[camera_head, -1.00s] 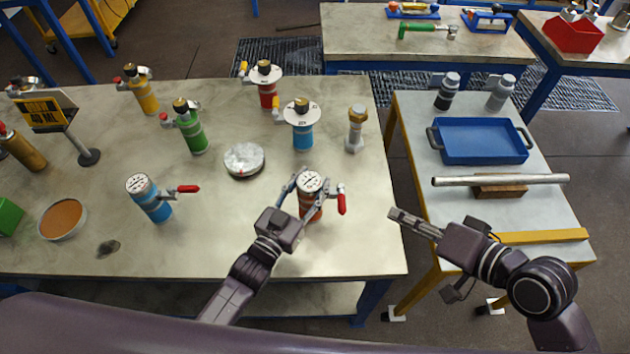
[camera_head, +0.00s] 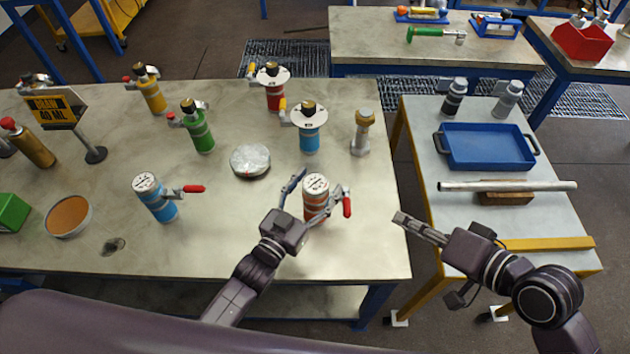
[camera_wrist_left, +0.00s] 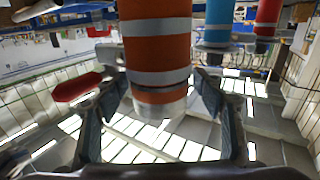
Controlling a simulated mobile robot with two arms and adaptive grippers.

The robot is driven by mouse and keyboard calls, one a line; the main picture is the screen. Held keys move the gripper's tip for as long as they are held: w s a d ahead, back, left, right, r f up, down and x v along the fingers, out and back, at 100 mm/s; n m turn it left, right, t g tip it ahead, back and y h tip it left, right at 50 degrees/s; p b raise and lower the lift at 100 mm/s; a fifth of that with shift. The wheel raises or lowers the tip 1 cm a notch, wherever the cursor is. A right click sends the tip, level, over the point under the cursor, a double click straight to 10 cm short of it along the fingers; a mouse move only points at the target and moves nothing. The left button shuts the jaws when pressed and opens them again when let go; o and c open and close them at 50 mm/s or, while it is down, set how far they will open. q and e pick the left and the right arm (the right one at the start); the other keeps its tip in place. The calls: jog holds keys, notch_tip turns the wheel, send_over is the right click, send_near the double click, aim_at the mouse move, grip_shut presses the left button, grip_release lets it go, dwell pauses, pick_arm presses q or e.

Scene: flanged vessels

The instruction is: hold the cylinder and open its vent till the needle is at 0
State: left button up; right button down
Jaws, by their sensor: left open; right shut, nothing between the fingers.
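An orange cylinder (camera_head: 315,207) with pale bands stands upright near the table's right front. A white gauge dial (camera_head: 316,185) is on top; its needle is too small to read. A red-handled vent lever (camera_head: 347,206) sticks out on its right and hangs down. My left gripper (camera_head: 314,188) is open, with one finger on each side of the cylinder. In the left wrist view the orange cylinder (camera_wrist_left: 157,50) stands between the spread fingers, with a visible gap at the right finger. The red handle (camera_wrist_left: 77,87) shows at left. My right gripper (camera_head: 402,219) is shut and empty, right of the table edge.
A similar blue cylinder (camera_head: 157,203) with a red lever stands left. A round pale disc (camera_head: 250,160), a flanged blue vessel (camera_head: 309,139) and a bolt-like post (camera_head: 362,134) stand behind. The side table holds a blue tray (camera_head: 487,148) and a metal rod (camera_head: 508,186).

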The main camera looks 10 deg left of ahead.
pick_arm(q)
jog(key=v, duration=1.2)
jog(key=shift+d, duration=0.1)
